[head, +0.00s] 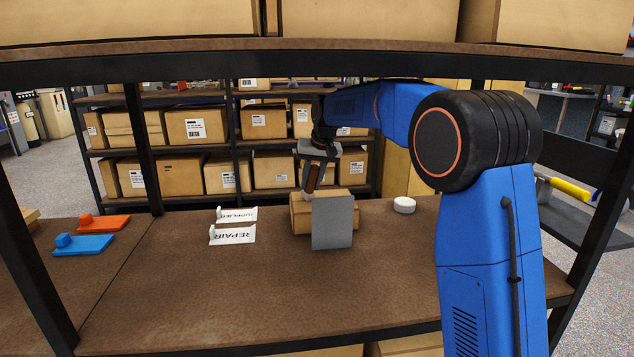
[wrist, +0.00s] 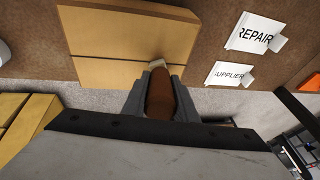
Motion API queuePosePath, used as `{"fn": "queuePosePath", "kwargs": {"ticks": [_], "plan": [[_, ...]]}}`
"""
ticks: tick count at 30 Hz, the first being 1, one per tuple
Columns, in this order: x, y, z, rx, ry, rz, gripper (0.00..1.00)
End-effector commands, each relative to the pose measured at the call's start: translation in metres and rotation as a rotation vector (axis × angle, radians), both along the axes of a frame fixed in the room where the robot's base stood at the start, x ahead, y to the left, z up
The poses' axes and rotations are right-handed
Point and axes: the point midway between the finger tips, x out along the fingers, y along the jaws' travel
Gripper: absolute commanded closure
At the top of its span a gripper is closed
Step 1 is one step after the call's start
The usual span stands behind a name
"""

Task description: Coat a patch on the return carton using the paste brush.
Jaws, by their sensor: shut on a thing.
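The return carton (head: 301,217) is a tan box on the brown shelf board, partly hidden in the head view by an upright grey panel. In the wrist view the carton (wrist: 110,45) fills the upper left, with a dark seam across its top. My gripper (head: 315,170) is above the carton's far side, shut on the paste brush (head: 312,180) by its brown handle. In the wrist view the brush (wrist: 160,98) sits between both fingers, its pale tip overlapping the carton's edge. I cannot tell whether the tip touches. No coated patch can be made out.
The grey panel (head: 333,224) stands at the carton's front. A white round piece (head: 404,205) lies to its right. REPAIR (head: 232,235) and SUPPLIER (wrist: 230,74) signs stand to the left, with orange (head: 105,222) and blue (head: 84,245) pieces farther left. The front board is clear.

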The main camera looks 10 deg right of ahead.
Motion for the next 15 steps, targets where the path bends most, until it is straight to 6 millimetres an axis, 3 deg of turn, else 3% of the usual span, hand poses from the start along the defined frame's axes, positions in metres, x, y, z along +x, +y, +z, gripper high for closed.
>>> {"fn": "queuePosePath", "kwargs": {"ticks": [15], "plan": [[-0.012,0.006,0.001,0.0,0.001,0.0,0.97]]}}
